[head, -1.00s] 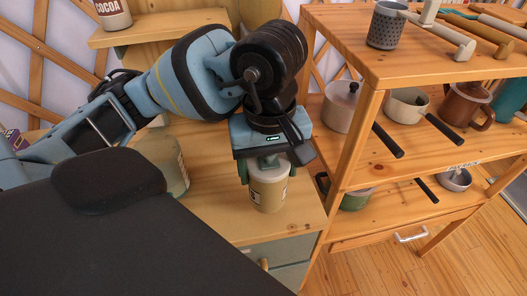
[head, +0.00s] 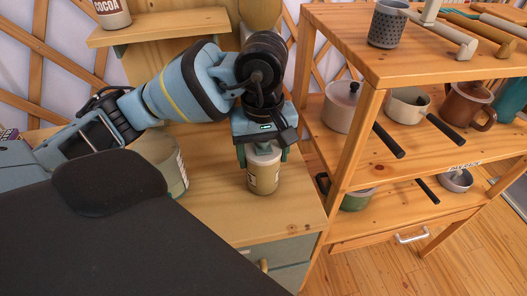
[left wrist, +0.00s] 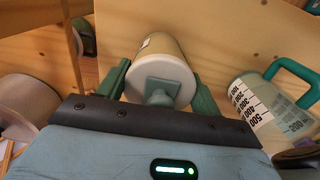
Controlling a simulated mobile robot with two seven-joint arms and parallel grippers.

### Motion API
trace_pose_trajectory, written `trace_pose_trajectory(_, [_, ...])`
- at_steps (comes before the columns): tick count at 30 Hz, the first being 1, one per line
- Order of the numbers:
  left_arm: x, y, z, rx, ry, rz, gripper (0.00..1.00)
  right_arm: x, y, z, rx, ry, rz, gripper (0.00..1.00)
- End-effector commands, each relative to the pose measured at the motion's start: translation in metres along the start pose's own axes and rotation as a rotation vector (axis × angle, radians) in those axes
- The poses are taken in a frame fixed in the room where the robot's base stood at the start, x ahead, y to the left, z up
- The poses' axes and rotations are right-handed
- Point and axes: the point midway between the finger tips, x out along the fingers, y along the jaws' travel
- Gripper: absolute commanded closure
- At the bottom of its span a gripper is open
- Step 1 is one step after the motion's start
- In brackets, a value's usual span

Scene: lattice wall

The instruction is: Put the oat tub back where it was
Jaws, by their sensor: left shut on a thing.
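The oat tub, a beige tub (head: 263,180) with a white lid and a label, is upright at the wooden counter beside the shelf rack. My left gripper (head: 262,153) comes down from above and is shut on it, one green finger on each side near the lid. In the left wrist view the tub's white lid (left wrist: 160,82) with a grey-green knob lies between the fingers of my left gripper (left wrist: 160,85). Whether the tub's base touches the counter or hangs just above it, I cannot tell. My right gripper is not in view.
A clear measuring jug (head: 172,168) stands left of the tub; its teal handle shows in the left wrist view (left wrist: 300,76). The wooden rack (head: 355,140) with pots stands close on the right. A raised shelf (head: 160,27) with a cocoa tin (head: 112,13) is behind. Counter in front is bare.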

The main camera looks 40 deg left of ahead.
Motion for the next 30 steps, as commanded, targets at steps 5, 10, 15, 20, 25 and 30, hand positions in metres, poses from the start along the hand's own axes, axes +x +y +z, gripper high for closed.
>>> trace_pose_trajectory(5, [0.000, 0.000, 0.000, 0.000, 0.001, 0.002, 0.60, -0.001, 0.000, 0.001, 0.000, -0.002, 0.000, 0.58])
trace_pose_trajectory(10, [0.003, 0.000, 0.000, 0.000, 0.000, 0.001, 0.60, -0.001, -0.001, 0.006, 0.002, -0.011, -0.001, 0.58])
trace_pose_trajectory(15, [0.004, 0.000, 0.000, -0.001, 0.000, 0.001, 0.22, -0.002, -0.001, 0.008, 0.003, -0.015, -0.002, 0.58])
trace_pose_trajectory(20, [0.004, 0.000, 0.000, -0.001, 0.000, 0.001, 0.13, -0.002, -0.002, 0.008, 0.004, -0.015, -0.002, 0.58])
trace_pose_trajectory(25, [0.003, 0.000, 0.000, -0.001, 0.000, 0.001, 0.13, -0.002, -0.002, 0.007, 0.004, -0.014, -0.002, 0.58])
trace_pose_trajectory(30, [-0.008, 0.001, 0.000, -0.001, 0.003, 0.004, 0.13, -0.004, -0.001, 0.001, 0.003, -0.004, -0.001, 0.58])
